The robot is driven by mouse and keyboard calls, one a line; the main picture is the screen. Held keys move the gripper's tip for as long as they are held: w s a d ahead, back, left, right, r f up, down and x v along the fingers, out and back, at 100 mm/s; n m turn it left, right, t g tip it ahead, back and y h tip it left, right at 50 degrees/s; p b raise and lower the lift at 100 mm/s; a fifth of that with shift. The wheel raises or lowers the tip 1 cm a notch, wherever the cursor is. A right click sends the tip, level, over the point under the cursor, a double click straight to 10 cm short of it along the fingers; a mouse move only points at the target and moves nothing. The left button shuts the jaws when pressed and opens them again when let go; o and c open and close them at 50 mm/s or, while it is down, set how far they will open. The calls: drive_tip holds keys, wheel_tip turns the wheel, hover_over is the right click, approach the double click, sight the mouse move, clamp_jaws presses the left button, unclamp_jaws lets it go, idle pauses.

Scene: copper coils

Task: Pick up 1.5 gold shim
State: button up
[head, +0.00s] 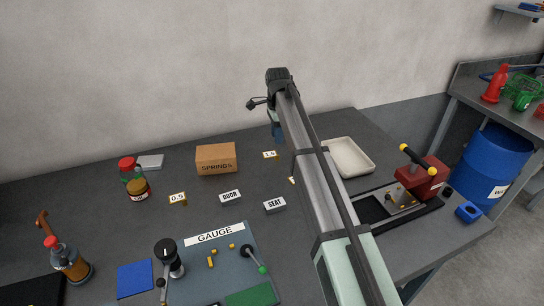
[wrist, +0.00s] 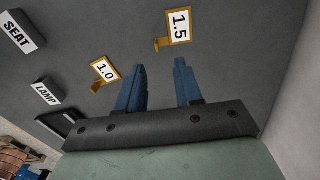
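The 1.5 gold shim (wrist: 177,28) is a small gold piece with a white "1.5" label, lying on the grey table at the top of the wrist view. In the head view a small gold-edged tag (head: 270,155) behind the arm appears to be the same piece. The 1.0 gold shim (wrist: 104,73) lies to its lower left in the wrist view, near the left finger. My gripper (wrist: 160,65) is open and empty, its blue fingers pointing toward the 1.5 shim but apart from it. In the head view the arm hides most of my gripper (head: 278,132).
The 0.5 shim (head: 178,199), SPRINGS box (head: 216,158), DOOR block (head: 230,196) and SEAT block (head: 274,205) stand to the left of the arm. A white tray (head: 349,158) lies to the right. The LAMP block (wrist: 47,92) shows in the wrist view. The back wall borders the table.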

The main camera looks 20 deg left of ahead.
sight(276, 153)
wheel_tip(276, 153, down, 3)
drive_tip(key=shift+f, duration=0.15)
drive_tip(key=shift+s+f, duration=0.2)
drive_tip(key=shift+f, duration=1.15)
drive_tip(key=shift+s+f, duration=0.15)
drive_tip(key=shift+f, duration=1.15)
drive_tip(key=shift+c, duration=0.3)
clamp_jaws()
